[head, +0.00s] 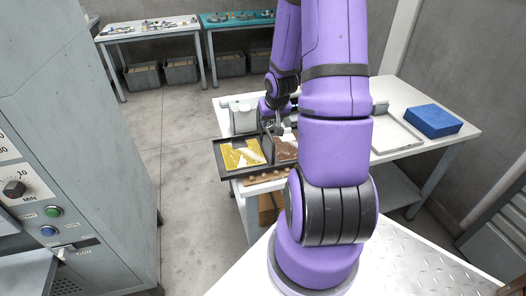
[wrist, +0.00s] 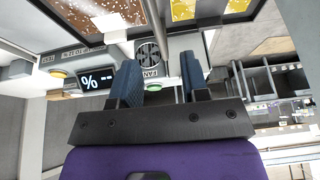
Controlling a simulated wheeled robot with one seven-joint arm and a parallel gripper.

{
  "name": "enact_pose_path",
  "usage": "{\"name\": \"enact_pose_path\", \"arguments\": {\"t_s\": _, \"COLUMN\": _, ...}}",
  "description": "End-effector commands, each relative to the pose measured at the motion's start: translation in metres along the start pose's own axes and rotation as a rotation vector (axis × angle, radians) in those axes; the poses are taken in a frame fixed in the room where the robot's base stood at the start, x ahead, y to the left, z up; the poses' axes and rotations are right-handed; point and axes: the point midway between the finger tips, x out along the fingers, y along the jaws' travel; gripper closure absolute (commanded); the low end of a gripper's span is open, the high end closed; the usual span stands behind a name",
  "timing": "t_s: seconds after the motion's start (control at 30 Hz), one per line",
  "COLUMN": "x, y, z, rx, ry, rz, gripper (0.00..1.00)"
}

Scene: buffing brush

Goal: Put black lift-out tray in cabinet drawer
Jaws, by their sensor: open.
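A black shallow tray (head: 222,172) with yellow and brown contents sits at the left front of the white table; my arm hides its right part. In the wrist view brown and yellow panels (wrist: 196,10) with a grey divider show at the top edge. A grey cabinet with drawer-like fronts (head: 500,222) is cut off at the right edge.
A grey control cabinet (head: 85,120) with buttons and a dial stands at the left. Benches with bins line the back. Floor between is clear.

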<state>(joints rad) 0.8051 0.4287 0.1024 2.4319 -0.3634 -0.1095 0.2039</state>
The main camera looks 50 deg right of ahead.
Motion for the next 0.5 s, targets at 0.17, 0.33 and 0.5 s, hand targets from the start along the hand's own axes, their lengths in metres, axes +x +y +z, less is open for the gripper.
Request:
{"name": "enact_pose_path", "arguments": {"t_s": 0.17, "x": 0.024, "y": -0.001, "z": 0.0, "rx": -0.002, "ry": -0.004, "rz": 0.0, "gripper": 0.58}}
{"name": "enact_pose_path", "arguments": {"t_s": 0.33, "x": 0.036, "y": 0.0, "z": 0.0, "rx": -0.002, "ry": -0.002, "rz": 0.001, "gripper": 0.58}}
{"name": "enact_pose_path", "arguments": {"t_s": 0.5, "x": 0.043, "y": 0.0, "z": -0.001, "rx": -0.002, "ry": -0.002, "rz": 0.001, "gripper": 0.58}}
